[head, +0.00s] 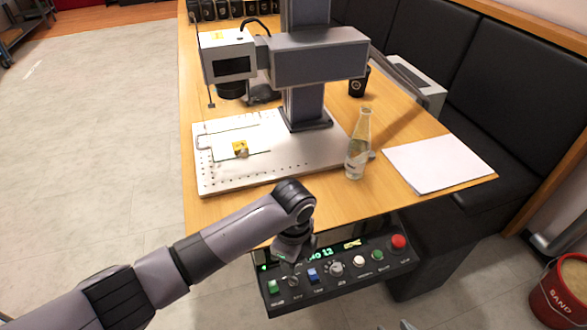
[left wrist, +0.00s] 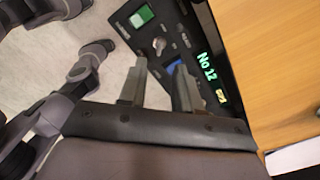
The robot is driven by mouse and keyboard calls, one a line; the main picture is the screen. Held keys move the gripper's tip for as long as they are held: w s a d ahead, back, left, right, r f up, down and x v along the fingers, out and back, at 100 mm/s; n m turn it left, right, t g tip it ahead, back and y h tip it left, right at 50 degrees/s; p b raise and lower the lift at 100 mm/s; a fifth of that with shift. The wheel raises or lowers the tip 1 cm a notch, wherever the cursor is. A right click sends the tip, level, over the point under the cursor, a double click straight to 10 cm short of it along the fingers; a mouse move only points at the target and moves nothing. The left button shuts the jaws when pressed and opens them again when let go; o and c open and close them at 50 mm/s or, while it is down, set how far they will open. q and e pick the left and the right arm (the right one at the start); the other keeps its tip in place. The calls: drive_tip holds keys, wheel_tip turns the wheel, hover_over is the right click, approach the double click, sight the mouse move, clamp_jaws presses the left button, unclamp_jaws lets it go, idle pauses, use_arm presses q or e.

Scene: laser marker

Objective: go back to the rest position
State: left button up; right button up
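The laser marker (head: 310,58) stands on the table, with a white base plate (head: 300,160) and a white laser head (head: 228,55). A small yellow piece (head: 240,148) lies on the plate. My left gripper (head: 290,255) points down over the left part of the black control panel (head: 340,270). In the left wrist view, its two fingers (left wrist: 160,88) are apart with nothing visible between them. A silver knob (left wrist: 159,44) shows just beyond the fingers. I cannot make out my right gripper.
A glass bottle (head: 359,145) stands at the plate's right edge. White paper (head: 438,163), a black cup (head: 359,82) and a grey box (head: 415,85) are on the table. A black bench lines the right side. A red bucket (head: 561,295) stands lower right. The floor at left is clear.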

use_arm(q)
drive_tip(key=s+n+h, duration=0.4)
drive_tip(key=s+n, duration=0.3)
drive_tip(key=s, duration=0.2)
drive_tip(key=s+a+r+n+t+y, duration=0.1)
drive_tip(key=s+a+n, duration=0.35)
drive_tip(key=a, duration=0.35)
drive_tip(key=s+a+r+n+t+y, duration=0.2)
drive_tip(key=s+a+n, duration=0.1)
drive_tip(key=a+n, duration=0.3)
drive_tip(key=s+a+r+n+t+y, duration=0.1)
drive_tip(key=s+a+n, duration=0.3)
drive_tip(key=a, duration=0.5)
drive_tip(key=w+d+f+t+h, duration=0.2)
drive_tip(key=w+f+t, duration=0.4)
drive_tip(key=f, duration=0.3)
drive_tip(key=shift+d+m, duration=0.35)
drive_tip(key=shift+d, duration=0.15)
